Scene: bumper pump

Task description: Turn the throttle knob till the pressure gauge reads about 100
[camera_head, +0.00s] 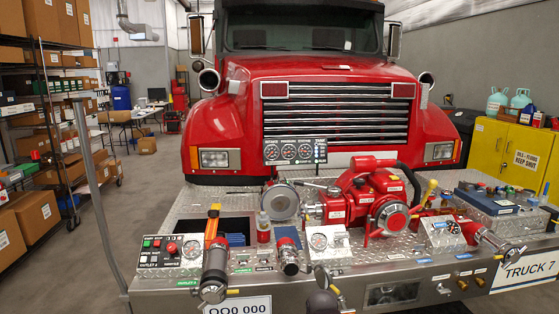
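The red fire truck's front bumper carries pump controls. Single round gauges sit on the left control box (192,250), the middle plate (319,241) and the right plate (453,227). Their needles are too small to read, and I cannot tell which is the pressure gauge. The left control box (168,258) has red and green buttons and small knobs. I cannot tell which control is the throttle knob. My gripper is not visible; a dark rounded shape shows at the bottom edge.
The red pump (368,197) rises from the bumper deck. Capped outlets (213,276) and a red-collared outlet (288,253) stick out at the front. A grey post (98,195) stands left of the bumper. Shelves with boxes line the left; a yellow cabinet (508,150) stands right.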

